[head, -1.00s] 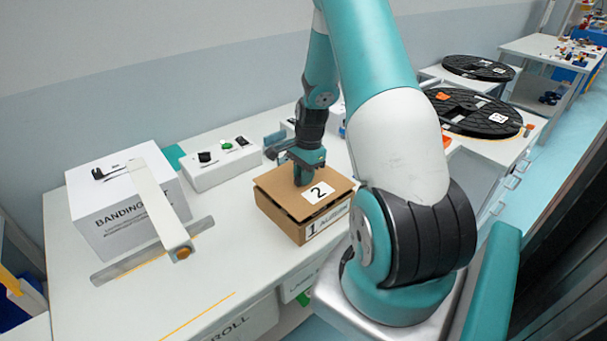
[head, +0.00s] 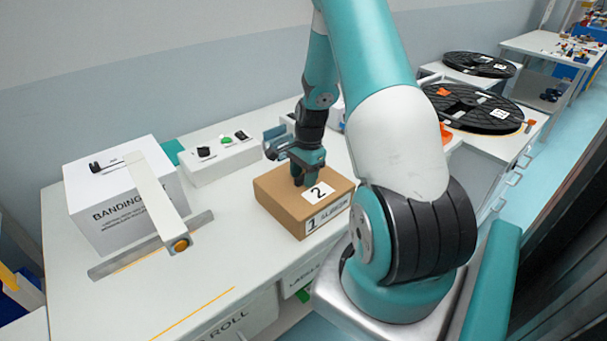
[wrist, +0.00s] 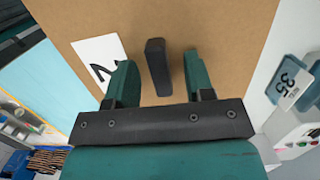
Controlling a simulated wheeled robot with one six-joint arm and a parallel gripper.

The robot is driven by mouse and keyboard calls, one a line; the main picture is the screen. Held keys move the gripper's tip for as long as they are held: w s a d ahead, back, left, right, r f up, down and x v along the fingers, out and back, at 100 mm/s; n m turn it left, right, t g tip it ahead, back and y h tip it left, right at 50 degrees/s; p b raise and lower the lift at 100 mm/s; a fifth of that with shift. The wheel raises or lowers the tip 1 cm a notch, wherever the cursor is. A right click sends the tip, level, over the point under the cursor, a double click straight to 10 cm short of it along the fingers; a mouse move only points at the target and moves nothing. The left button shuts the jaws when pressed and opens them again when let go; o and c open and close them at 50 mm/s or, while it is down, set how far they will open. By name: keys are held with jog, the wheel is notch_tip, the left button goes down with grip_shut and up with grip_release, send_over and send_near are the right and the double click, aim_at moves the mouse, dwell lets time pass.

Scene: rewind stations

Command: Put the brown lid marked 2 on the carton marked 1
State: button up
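The brown lid (head: 282,187) marked 2 sits flat on top of the carton (head: 290,220) marked 1, its edges lined up with the box. In the wrist view the lid (wrist: 230,30) fills most of the picture, with its white label 2 (wrist: 98,58) at left. A dark upright handle (wrist: 158,68) stands on the lid. My gripper (head: 307,172) is down at the lid. Its two fingers are open on either side of the handle, with a visible gap on each side.
The white table (head: 225,260) has clear room in front and to the left. A white banding box (head: 115,195) with an arm stands at left. A button box (head: 220,160) stands behind the carton. Black reels (head: 475,108) lie at right.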

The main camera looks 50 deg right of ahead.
notch_tip(320, 180, up, 17)
jog(key=d+b, duration=0.1)
jog(key=d, duration=0.1)
jog(key=shift+s+d+b, duration=0.3)
jog(key=shift+b, duration=0.1)
jog(key=shift+a+r, duration=0.1)
dwell(0.5)
